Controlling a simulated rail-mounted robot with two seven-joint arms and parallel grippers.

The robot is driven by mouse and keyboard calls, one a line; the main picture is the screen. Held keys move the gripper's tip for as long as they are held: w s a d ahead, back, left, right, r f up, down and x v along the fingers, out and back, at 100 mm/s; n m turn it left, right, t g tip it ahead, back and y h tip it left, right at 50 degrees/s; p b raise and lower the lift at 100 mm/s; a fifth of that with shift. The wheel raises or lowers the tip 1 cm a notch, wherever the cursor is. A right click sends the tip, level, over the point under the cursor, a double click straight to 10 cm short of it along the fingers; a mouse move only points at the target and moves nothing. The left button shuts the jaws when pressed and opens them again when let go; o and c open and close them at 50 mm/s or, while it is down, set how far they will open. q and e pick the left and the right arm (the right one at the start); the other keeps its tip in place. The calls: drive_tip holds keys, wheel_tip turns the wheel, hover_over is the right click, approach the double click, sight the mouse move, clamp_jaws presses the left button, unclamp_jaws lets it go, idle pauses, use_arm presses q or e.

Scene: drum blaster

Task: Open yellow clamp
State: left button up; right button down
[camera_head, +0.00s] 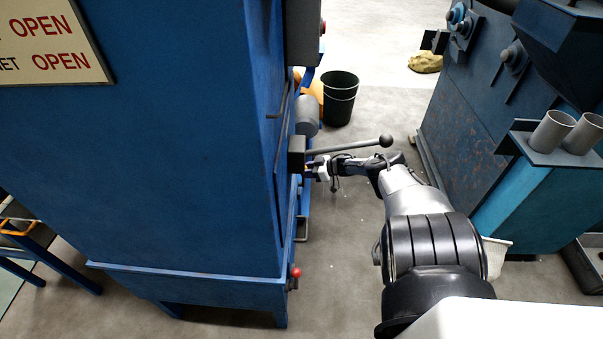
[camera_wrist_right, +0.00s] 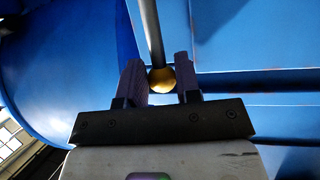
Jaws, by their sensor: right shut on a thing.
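The yellow clamp shows in the right wrist view as a yellow ball knob (camera_wrist_right: 162,79) on the end of a grey rod (camera_wrist_right: 149,35). My right gripper (camera_wrist_right: 161,75) is shut on the knob, with one dark finger on each side of it. In the head view, my right arm reaches in from the lower right, and its gripper (camera_head: 314,170) is at the right side of the blue machine (camera_head: 190,140), just below a grey lever. The clamp's body is hidden by the machine there. My left gripper is not in view.
The grey lever (camera_head: 350,147) with a ball end sticks out just above my right gripper. A red-knobbed handle (camera_head: 295,272) is low on the machine. A black bucket (camera_head: 340,98) stands behind. Another blue machine (camera_head: 480,100) is on the right, with open floor between.

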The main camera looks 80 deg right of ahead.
drive_tip(key=shift+f, duration=0.1)
drive_tip(key=c, duration=1.3)
unclamp_jaws()
drive_tip(key=shift+o, duration=0.9)
drive_tip(key=shift+d, duration=0.1)
drive_tip(key=p+v, duration=0.7)
drive_tip(key=v, duration=0.7)
drive_tip(key=shift+w, duration=0.1)
